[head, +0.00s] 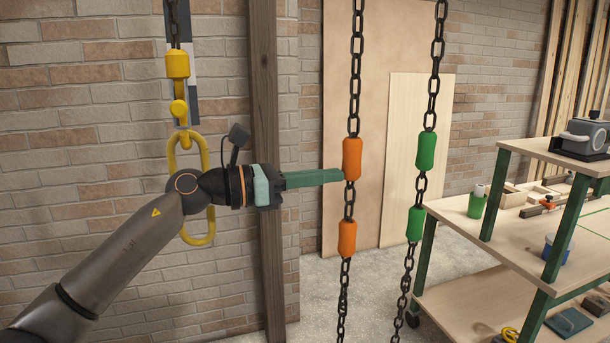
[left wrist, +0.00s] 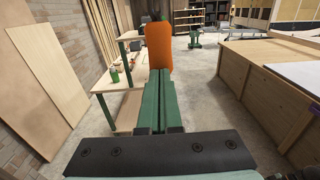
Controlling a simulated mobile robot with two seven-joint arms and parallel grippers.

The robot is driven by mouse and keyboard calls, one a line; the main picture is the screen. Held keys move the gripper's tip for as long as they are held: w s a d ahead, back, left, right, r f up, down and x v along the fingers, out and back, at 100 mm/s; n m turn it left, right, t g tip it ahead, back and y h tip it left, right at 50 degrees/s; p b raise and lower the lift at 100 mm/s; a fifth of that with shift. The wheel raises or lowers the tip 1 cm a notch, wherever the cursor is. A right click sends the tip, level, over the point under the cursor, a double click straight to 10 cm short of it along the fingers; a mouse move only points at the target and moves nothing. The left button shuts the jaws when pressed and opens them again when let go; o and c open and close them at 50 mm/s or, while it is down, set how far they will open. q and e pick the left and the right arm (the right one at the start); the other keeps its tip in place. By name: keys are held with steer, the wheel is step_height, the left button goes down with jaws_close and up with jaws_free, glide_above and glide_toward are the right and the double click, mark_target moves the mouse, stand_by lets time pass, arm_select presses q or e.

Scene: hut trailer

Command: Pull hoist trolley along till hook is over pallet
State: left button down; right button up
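The hoist hook, a yellow block and fitting (head: 177,64) on a dark chain, hangs at upper left in the head view. A long yellow oval link (head: 199,228) hangs from it, partly hidden behind my left arm. Two hand chains hang mid-picture, one with orange grips (head: 351,158), one with green grips (head: 426,152). My left gripper (head: 343,175) has its green fingers close together, tips at the left side of the upper orange grip; contact is unclear. In the left wrist view the orange grip (left wrist: 159,45) stands just beyond the fingertips. Trolley and a clear pallet are not in view.
A green-legged workbench (head: 462,219) with tools stands at right in the head view. Wooden panels (head: 415,150) lean on the brick wall. A dark post (head: 267,100) stands behind my gripper. The left wrist view shows a large wooden crate (left wrist: 268,85) at right and open floor.

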arm_select(q)
steer(key=shift+x, duration=1.15)
arm_select(e)
steer(key=shift+r, duration=0.25)
arm_select(q)
steer(key=shift+r, duration=0.15)
